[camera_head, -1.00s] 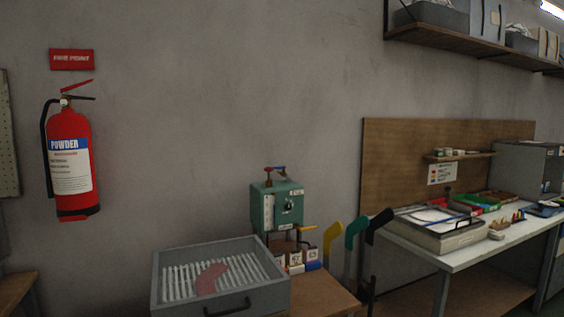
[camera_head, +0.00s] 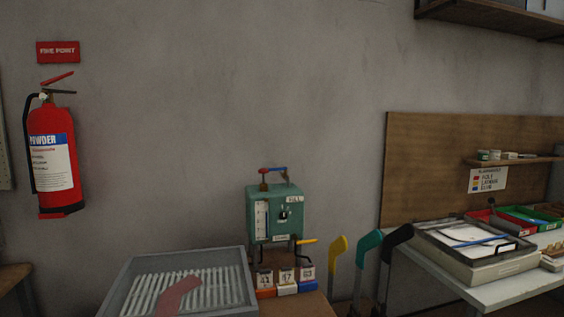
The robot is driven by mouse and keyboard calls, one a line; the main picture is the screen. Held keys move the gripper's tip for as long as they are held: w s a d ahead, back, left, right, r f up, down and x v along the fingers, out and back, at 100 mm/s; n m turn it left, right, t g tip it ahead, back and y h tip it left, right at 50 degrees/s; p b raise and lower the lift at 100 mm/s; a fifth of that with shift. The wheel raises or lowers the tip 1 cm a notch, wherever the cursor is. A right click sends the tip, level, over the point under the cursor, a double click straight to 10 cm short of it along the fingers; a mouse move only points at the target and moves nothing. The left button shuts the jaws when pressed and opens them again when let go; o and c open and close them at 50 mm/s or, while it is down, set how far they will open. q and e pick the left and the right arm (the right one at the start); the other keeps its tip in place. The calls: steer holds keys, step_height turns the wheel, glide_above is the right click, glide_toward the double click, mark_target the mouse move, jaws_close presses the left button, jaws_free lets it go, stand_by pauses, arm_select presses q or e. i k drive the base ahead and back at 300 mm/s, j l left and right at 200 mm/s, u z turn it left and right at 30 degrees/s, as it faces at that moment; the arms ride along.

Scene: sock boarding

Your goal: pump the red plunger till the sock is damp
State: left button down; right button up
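A green box (camera_head: 288,216) with a gauge and a dial on its front stands on a wooden table against the wall. A pink sock (camera_head: 178,297) lies flat on white slats in a grey tray (camera_head: 240,255) at the lower edge of the view. I cannot tell from its look whether the sock is damp. Neither of my grippers is in view.
Orange, white and blue numbered blocks (camera_head: 286,281) sit below the green box. Yellow, teal and black sock-shaped boards (camera_head: 369,246) stand to the right. A workbench (camera_head: 515,291) with trays is farther right. A fire extinguisher (camera_head: 52,160) hangs on the left wall.

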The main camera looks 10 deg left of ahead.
mark_target(262, 171)
steer(key=i+l, duration=0.5)
steer(key=l, duration=0.2)
steer(key=i+l, duration=0.55)
steer(key=k+l+z, duration=0.05)
steer(key=l, duration=0.1)
